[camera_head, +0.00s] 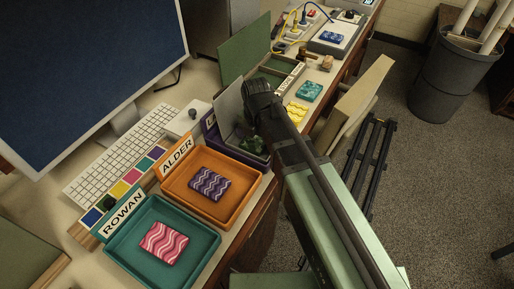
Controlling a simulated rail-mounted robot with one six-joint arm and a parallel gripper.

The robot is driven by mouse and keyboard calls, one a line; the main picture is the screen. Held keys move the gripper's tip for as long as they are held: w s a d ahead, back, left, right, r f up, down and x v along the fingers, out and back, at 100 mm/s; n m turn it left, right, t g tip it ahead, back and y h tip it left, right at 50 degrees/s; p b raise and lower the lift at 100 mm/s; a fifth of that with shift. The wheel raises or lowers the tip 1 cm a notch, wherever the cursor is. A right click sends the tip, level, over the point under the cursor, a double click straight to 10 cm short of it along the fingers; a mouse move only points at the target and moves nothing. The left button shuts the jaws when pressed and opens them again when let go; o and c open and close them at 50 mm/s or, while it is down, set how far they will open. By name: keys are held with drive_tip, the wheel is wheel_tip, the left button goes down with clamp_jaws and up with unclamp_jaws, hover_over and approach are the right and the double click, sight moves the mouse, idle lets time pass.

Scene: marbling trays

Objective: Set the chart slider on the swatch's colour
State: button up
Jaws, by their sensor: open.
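The colour chart is a wooden strip (77,232) left of the trays, with a row of blue, yellow, magenta, teal and purple patches. A small dark knob (108,202), which looks like the slider, sits between the blue and yellow patches. A pink wavy swatch (164,242) lies in the teal ROWAN tray (205,241). A purple wavy swatch (208,184) lies in the orange ALDER tray (250,197). My gripper (250,139) is over a purple tray (209,127) behind the orange one, away from the chart. It is open; its fingers are small and dark, and a greenish piece shows below them.
A keyboard (122,152) and a monitor (85,60) stand left of the chart. A grey panel (229,102) stands upright beside my gripper. A bin (445,75) is on the floor at right.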

drive_tip(key=shift+f, duration=0.1)
drive_tip(key=shift+p, duration=0.3)
drive_tip(key=c, duration=1)
